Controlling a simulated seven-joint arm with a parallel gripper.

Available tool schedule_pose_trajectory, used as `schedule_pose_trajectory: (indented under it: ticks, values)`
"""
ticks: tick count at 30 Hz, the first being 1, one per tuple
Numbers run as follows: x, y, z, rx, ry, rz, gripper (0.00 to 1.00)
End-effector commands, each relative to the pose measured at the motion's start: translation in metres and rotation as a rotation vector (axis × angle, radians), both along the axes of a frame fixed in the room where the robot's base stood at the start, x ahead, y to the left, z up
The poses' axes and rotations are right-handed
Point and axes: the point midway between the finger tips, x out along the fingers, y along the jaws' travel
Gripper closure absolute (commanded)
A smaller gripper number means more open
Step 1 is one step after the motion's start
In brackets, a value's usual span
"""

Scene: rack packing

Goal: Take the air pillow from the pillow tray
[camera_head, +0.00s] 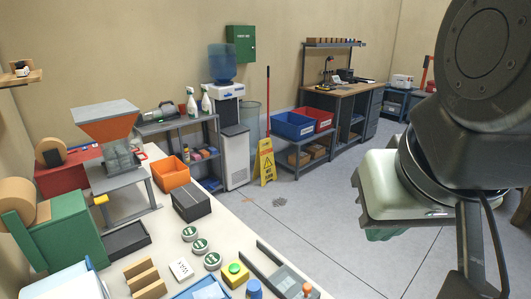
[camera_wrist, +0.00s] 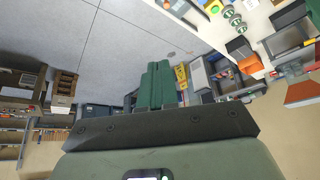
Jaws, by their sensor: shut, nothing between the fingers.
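A blue tray (camera_head: 181,295) is cut off by the bottom edge of the head view, with a pale, bluish flat item (camera_head: 208,291) in it. This looks like the air pillow in the pillow tray, but I cannot tell for sure. My gripper (camera_head: 380,235) hangs over open floor at the right of the head view, well away from the bench and the tray. In the wrist view its green fingers (camera_wrist: 156,84) are together with nothing between them. The tray cannot be made out in the wrist view.
A yellow floor sign (camera_head: 266,161) stands beyond. The floor between bench and gripper is clear.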

Motion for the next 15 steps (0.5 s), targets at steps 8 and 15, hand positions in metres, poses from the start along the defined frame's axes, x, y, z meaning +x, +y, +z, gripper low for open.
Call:
schedule_pose_trajectory:
  ticks: [8, 15]
  values:
    - [0.0, 0.0, 0.0, 0.0, 0.0, 0.0, 1.0]
    - [0.0, 0.0, 0.0, 0.0, 0.0, 0.0, 0.72]
